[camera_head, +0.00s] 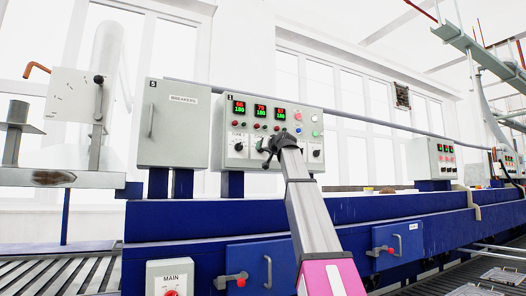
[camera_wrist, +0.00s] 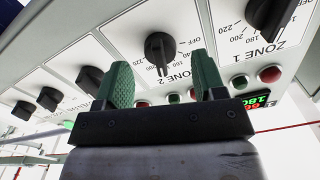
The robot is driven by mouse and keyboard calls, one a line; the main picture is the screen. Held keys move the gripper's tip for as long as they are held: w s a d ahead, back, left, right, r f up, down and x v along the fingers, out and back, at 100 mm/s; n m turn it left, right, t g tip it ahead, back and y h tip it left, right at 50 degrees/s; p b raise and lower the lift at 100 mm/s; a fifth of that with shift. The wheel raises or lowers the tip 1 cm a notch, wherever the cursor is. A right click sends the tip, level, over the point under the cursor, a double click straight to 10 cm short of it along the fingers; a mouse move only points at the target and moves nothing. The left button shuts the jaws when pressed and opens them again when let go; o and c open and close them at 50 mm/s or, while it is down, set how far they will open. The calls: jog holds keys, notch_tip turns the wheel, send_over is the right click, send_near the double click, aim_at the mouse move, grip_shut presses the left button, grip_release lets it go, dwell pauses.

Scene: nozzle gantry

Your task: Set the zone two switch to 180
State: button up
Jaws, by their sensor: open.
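The zone two switch (camera_wrist: 160,50) is a black rotary knob on a white dial plate marked ZONE 2, which shows rotated in the wrist view. Its bar lies roughly up and down in that picture; I cannot surely read which number it marks. My gripper (camera_wrist: 164,76) is open, its two green fingers on either side of the knob in the picture, with gaps visible on both sides. Its depth relative to the knob is unclear. In the head view my gripper (camera_head: 271,146) is at the lower middle of the control panel (camera_head: 304,123) and hides the middle knob.
The zone one switch (camera_wrist: 268,14) is to the right in the wrist view, near small red and green buttons. Several other black knobs (camera_wrist: 90,78) line the left. A grey breaker box (camera_head: 173,125) stands beside the panel, above a blue machine frame (camera_head: 200,218).

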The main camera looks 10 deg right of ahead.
jog(key=v, duration=0.7)
jog(key=shift+s, duration=0.3)
jog(key=shift+d, duration=0.15)
